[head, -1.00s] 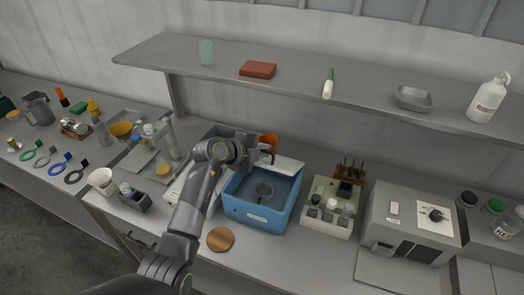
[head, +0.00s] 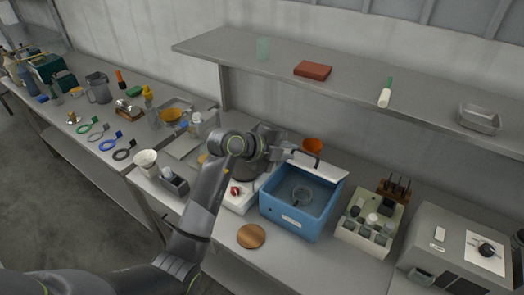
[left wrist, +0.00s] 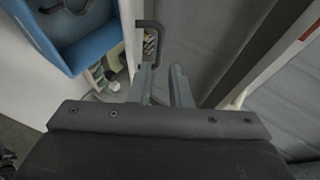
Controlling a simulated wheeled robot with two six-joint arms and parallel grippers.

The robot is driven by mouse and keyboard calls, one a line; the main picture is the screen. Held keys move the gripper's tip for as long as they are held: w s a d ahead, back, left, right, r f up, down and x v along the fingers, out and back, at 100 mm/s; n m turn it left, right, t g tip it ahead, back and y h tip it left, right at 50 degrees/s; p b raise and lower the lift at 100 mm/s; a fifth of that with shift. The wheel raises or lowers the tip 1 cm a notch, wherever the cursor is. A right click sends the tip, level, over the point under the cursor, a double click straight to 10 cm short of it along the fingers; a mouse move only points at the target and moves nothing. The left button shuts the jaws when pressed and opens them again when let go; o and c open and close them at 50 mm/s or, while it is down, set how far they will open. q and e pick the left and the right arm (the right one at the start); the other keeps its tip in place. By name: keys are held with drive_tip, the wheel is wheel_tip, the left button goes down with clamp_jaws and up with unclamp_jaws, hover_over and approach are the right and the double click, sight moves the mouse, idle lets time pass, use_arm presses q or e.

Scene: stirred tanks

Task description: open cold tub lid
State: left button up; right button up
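The cold tub is the blue open box (head: 287,222) on the bench, with a round grey ring inside. Its white lid (head: 325,168) stands raised and tilted at the back edge, leaving the tub's inside in view. A black handle (head: 306,157) stands out from the lid. My left gripper (head: 284,152) is beside the handle, on its left. In the left wrist view the two fingers (left wrist: 164,75) are apart with an empty gap; the handle (left wrist: 150,42) is just beyond the left fingertip. Whether they touch, I cannot tell. My right gripper is not in view.
A wooden disc (head: 251,236) lies in front of the tub. A bottle rack (head: 352,235) stands to the right, with a grey machine (head: 440,235) beyond it. An orange bowl (head: 312,145) is behind the lid. A shelf (head: 345,87) runs above the bench.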

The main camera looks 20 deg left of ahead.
use_arm(q)
drive_tip(key=b+v, duration=0.2)
drive_tip(key=v, duration=0.7)
